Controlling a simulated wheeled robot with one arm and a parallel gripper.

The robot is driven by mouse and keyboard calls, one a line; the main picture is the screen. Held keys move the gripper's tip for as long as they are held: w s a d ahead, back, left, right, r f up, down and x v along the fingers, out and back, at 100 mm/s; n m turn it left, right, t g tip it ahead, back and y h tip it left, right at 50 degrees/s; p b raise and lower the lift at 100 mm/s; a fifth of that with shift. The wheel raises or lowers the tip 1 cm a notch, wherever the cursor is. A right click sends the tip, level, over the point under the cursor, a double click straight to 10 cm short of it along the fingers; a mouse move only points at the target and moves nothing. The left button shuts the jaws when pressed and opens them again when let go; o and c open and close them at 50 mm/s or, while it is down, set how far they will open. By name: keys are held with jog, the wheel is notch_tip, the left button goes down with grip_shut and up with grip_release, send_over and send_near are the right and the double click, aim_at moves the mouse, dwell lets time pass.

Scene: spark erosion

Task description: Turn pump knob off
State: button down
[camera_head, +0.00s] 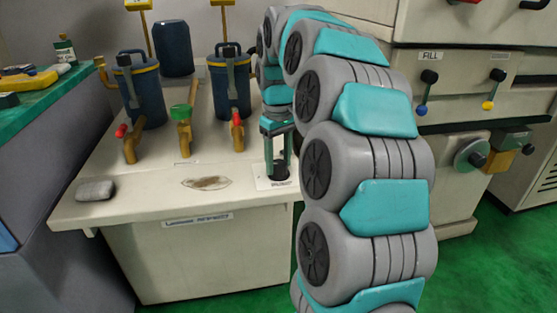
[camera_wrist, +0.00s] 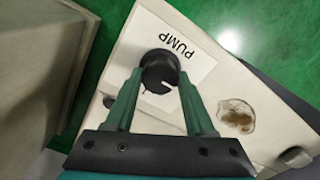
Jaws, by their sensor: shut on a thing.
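The pump knob (camera_wrist: 160,72) is a round black knob with a pale pointer mark. It sits on a white plate labelled PUMP (camera_wrist: 182,45). In the head view the knob (camera_head: 279,171) is at the right front corner of the cream bench top. My gripper (camera_wrist: 158,78) points down over it, with its green fingers on either side, shut on the knob. In the head view my gripper (camera_head: 278,165) reaches down to the knob from above. The fingers hide part of the knob's sides.
Blue canisters (camera_head: 232,85) and brass valves with red and green handles (camera_head: 181,116) stand on the bench (camera_head: 140,200), left of my gripper. A grey block (camera_head: 95,190) lies at its front left. A cabinet with FILL levers (camera_head: 421,108) stands right, close behind my arm.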

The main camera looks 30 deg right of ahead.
aim_at(279, 163)
jog(key=shift+c, duration=1.3)
grip_release()
jog(key=shift+r, duration=0.15)
jog(key=shift+r+b, duration=0.3)
jog(key=shift+r, duration=3.45)
jog(key=s+a+f, duration=0.3)
jog(key=s+a, duration=0.2)
jog(key=s, duration=0.2)
jog(key=s+a+f, duration=0.4)
jog(key=s+a, duration=0.2)
jog(key=s, duration=0.1)
jog(key=s+a+f+m+g, duration=0.1)
jog(key=s+a+f, duration=0.1)
jog(key=s+f, duration=0.4)
jog(key=s+a+f+m, duration=0.1)
jog(key=s+f, duration=0.4)
jog(key=s, duration=0.7)
jog(key=shift+s+a+f+g, duration=0.35)
jog(key=shift+a+f+g, duration=0.05)
jog(key=shift+a, duration=0.15)
